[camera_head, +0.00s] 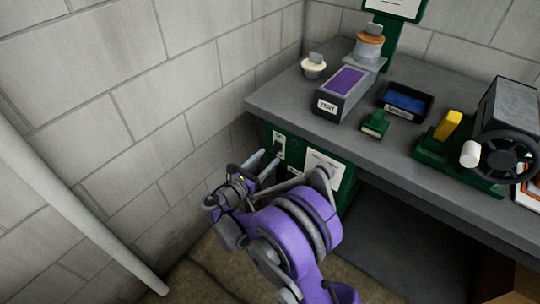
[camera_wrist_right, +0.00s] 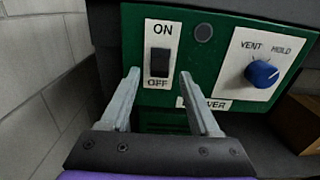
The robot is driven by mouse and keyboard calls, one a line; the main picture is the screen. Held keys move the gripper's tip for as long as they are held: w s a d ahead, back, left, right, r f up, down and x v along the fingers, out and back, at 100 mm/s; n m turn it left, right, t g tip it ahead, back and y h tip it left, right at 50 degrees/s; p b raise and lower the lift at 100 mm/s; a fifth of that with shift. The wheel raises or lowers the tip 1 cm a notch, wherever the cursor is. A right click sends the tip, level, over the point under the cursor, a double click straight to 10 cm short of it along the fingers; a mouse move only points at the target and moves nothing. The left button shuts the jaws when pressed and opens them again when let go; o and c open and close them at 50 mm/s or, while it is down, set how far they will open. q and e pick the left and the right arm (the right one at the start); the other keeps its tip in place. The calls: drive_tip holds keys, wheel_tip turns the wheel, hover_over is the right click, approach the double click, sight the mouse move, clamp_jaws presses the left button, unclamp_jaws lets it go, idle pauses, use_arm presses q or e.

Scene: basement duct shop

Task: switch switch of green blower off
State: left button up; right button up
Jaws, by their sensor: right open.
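The green blower (camera_wrist_right: 222,70) is a green panel under the bench; its front also shows in the head view (camera_head: 294,147). In the right wrist view its black rocker switch (camera_wrist_right: 160,62) sits on a white plate marked ON above and OFF below. I cannot tell which side is pressed in. The switch plate also shows in the head view (camera_head: 279,142). My right gripper (camera_head: 264,163) is open and empty in front of the panel. In the wrist view its two fingers stand either side of the switch, apparently short of it. My left gripper is not in view.
A blue knob (camera_wrist_right: 261,73) marked VENT and HOLD is right of the switch. The grey bench top (camera_head: 290,103) overhangs the blower and carries a purple-topped box (camera_head: 345,84), a blue tray (camera_head: 405,102) and a machine with a black handwheel (camera_head: 508,158). A block wall (camera_head: 170,90) is close on the left.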

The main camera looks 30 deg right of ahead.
sight(275, 150)
drive_tip(key=x, duration=0.2)
drive_tip(key=shift+w+d, duration=0.1)
drive_tip(key=shift+d, duration=0.15)
clamp_jaws()
